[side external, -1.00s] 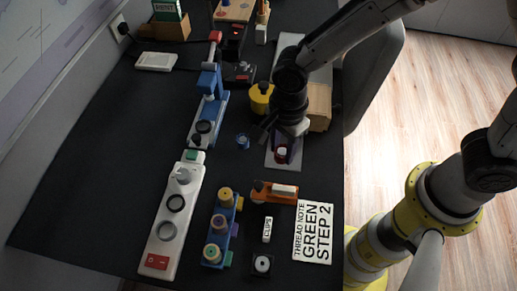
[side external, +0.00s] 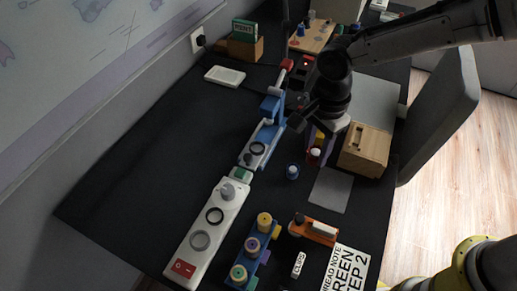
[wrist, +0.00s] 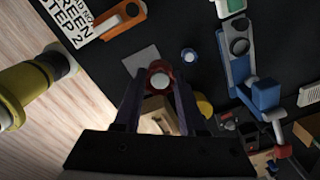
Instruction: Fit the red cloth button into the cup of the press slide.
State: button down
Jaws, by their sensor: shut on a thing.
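The red cloth button (wrist: 160,77), with a pale round centre, sits between the fingertips of my gripper (wrist: 158,86) in the wrist view. In the side view my gripper (side external: 317,150) is shut on it, and the red button (side external: 315,154) shows low between the fingers, above the table. The blue press (side external: 266,132) stands to the left of my gripper, with a dark ring (side external: 257,149) on its grey slide. In the wrist view the press (wrist: 240,68) is to the right, apart from the button. I cannot tell which dark round part is the cup.
A bare grey pad (side external: 330,190) lies in front of my gripper. A small blue cup (side external: 292,171) stands between pad and press. A wooden box (side external: 365,150) is close on the right. A white device (side external: 207,228) and a thread rack (side external: 252,250) are nearer the front.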

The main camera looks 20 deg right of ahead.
jog(key=w, duration=0.6)
send_over(257, 149)
jog(key=shift+m, duration=0.3)
jog(key=f, duration=1)
jog(key=shift+s+d+f, duration=0.2)
jog(key=shift+s+f, duration=0.05)
jog(key=shift+s, duration=0.15)
jog(key=shift+w+a+f, duration=0.2)
jog(key=shift+w+f, duration=0.2)
jog(key=shift+f, duration=1.65)
jog(key=shift+f, duration=0.3)
